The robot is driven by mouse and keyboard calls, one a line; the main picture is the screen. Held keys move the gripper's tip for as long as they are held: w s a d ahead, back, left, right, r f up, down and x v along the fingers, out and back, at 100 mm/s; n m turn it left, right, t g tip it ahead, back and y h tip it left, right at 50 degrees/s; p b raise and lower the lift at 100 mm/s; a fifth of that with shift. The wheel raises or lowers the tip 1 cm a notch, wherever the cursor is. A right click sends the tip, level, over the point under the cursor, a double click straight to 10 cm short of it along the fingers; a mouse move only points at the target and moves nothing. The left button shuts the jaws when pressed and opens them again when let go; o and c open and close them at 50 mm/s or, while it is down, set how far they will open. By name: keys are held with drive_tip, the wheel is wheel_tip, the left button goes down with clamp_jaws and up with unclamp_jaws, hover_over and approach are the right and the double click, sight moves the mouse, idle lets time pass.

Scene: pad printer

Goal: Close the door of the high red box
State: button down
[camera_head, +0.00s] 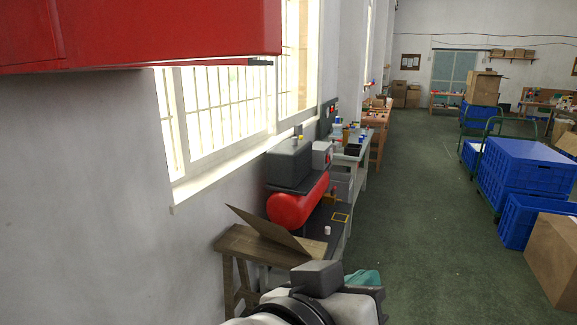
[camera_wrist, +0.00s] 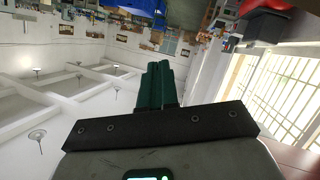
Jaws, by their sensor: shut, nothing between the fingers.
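The high red box (camera_head: 140,35) fills the upper left of the head view, up on the wall and cut off by the picture edge. A thin dark strip shows under its right end. I cannot tell which part is its door or how far open it stands. My gripper shows in the wrist view with its green fingers (camera_wrist: 155,86) together and nothing between them. In the head view my arm's end is at the bottom middle, low and well apart from the red box. A brownish-red surface shows at the lower right corner of the wrist view; I cannot tell what it is.
Barred windows (camera_head: 225,100) line the left wall. Below stand a wooden table (camera_head: 255,246) with a tilted brown board, a red cylinder (camera_head: 297,203) and grey machines. Blue crates (camera_head: 530,165) and a cardboard box (camera_head: 553,255) stand at right. The green floor between is clear.

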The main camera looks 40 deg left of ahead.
drive_tip(key=s+a+r+t+y, duration=0.1)
drive_tip(key=s+a+r, duration=0.2)
drive_tip(key=s+r, duration=0.25)
drive_tip(key=s+a+r+m+t, duration=0.1)
drive_tip(key=s+a+r, duration=0.1)
drive_tip(key=s+r, duration=0.3)
drive_tip(key=s+a+r+t+y, duration=0.1)
drive_tip(key=s+a+r, duration=0.25)
drive_tip(key=r, duration=0.35)
drive_tip(key=s+d+r+m+b, duration=0.15)
drive_tip(key=s+d+r, duration=0.25)
drive_tip(key=s+r, duration=0.8)
drive_tip(key=w+p, duration=0.4)
drive_tip(key=w, duration=0.8)
drive_tip(key=shift+w+a+f+m+t, duration=0.15)
drive_tip(key=shift+a+f+m+t, duration=0.2)
drive_tip(key=shift+m, duration=0.1)
drive_tip(key=shift+w, duration=0.1)
